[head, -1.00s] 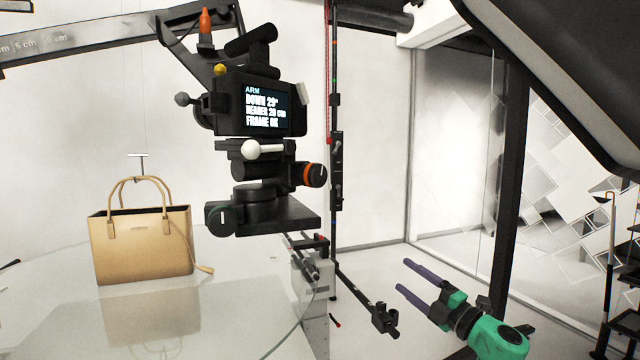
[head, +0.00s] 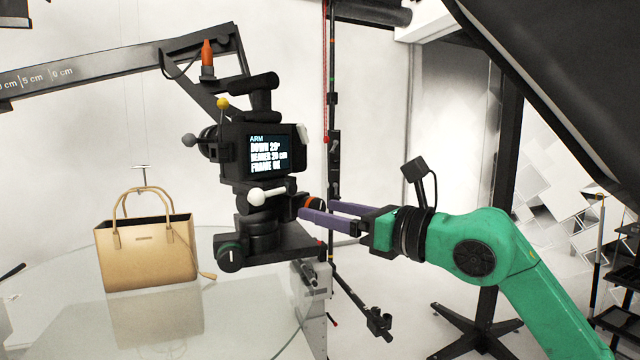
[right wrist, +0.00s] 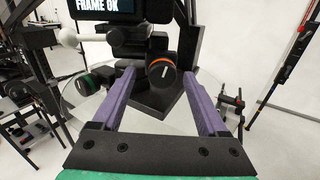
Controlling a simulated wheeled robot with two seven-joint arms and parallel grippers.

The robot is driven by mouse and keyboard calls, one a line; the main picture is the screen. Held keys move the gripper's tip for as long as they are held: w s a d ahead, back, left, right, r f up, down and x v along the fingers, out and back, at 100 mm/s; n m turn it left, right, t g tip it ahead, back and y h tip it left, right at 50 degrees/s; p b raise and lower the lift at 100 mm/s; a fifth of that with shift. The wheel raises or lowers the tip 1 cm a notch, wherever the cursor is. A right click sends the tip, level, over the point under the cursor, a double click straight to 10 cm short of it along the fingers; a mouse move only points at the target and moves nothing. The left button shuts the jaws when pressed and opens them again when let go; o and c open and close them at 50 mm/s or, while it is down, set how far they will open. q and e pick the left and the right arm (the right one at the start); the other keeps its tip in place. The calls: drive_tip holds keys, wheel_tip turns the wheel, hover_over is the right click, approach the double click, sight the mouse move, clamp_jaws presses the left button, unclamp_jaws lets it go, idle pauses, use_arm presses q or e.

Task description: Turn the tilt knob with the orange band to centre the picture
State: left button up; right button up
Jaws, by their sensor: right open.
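The tilt knob with the orange band (head: 314,201) is on the right side of the camera head, partly hidden by my fingers in the head view. In the right wrist view the tilt knob (right wrist: 163,74) shows its black face and a white mark, slightly off vertical. My right gripper (head: 317,209) is open, its purple fingers pointing at the knob. In the right wrist view the fingers lie on either side of it; contact cannot be told. The camera screen (head: 268,157) reads ARM, DOWN 20°, NEARER 20 cm, FRAME OK. My left gripper is not in view.
A tan handbag (head: 146,252) stands on the glass turntable (head: 235,325). A black stand pole (head: 333,120) rises behind my fingers.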

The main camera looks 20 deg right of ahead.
drive_tip(key=shift+w+a+r, duration=0.15)
drive_tip(key=shift+w+a, duration=0.2)
drive_tip(key=shift+w, duration=0.3)
drive_tip(key=shift+w+a+f, duration=0.1)
drive_tip(key=shift+w+f, duration=0.2)
drive_tip(key=shift+w, duration=0.2)
drive_tip(key=shift+s, duration=0.15)
drive_tip(key=shift+c, duration=0.3)
clamp_jaws()
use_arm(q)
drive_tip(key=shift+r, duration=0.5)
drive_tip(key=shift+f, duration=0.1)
use_arm(e)
drive_tip(key=shift+n, duration=0.3)
